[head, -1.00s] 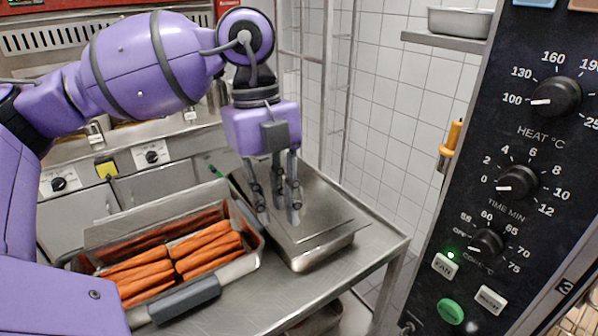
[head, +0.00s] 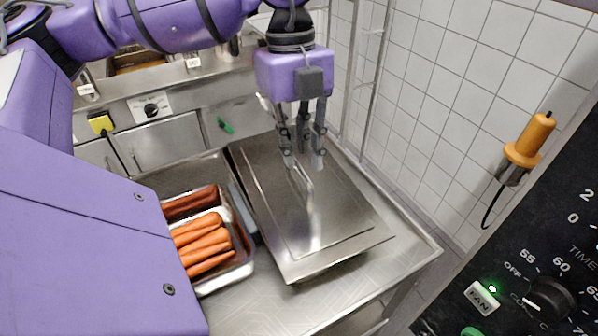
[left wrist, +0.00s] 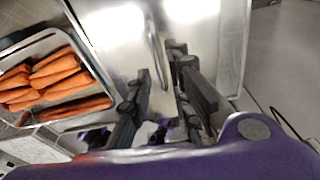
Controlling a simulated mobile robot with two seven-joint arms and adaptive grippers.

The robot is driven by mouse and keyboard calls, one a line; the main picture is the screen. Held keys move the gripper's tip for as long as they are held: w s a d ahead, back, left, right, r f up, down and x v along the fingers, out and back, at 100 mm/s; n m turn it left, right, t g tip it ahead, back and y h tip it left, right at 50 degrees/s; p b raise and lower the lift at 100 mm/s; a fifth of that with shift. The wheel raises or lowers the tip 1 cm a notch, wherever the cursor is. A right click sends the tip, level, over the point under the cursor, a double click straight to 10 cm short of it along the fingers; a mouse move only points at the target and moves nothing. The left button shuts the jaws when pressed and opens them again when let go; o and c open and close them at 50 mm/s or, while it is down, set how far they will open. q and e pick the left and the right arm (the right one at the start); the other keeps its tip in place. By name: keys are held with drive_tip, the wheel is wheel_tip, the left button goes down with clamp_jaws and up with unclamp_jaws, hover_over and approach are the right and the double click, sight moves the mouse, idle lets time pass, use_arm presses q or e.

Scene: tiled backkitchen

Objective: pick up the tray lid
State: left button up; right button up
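The tray lid (head: 345,215) is a flat steel sheet with a raised panel, lying over a steel tray on the worktable. Its thin bar handle (head: 307,186) stands up near the middle. My left gripper (head: 302,164) points down over the lid with its fingers apart, near the far end of the handle. In the left wrist view, the handle (left wrist: 155,58) shows between the two open fingers (left wrist: 160,85), and no grip on it is visible. The fingers partly hide the handle's far end. My right gripper is not in view.
A steel pan of carrots (head: 245,268) stands close to the lid's left. A control panel (head: 545,290) fills the right foreground. An orange-handled tool (head: 530,140) hangs by the tiled wall. The worktable (head: 400,250) is bare right of the lid.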

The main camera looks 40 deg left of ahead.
sight(298, 166)
use_arm(q)
wheel_tip(298, 166, down, 5)
drive_tip(key=shift+r, duration=0.15)
clamp_jaws()
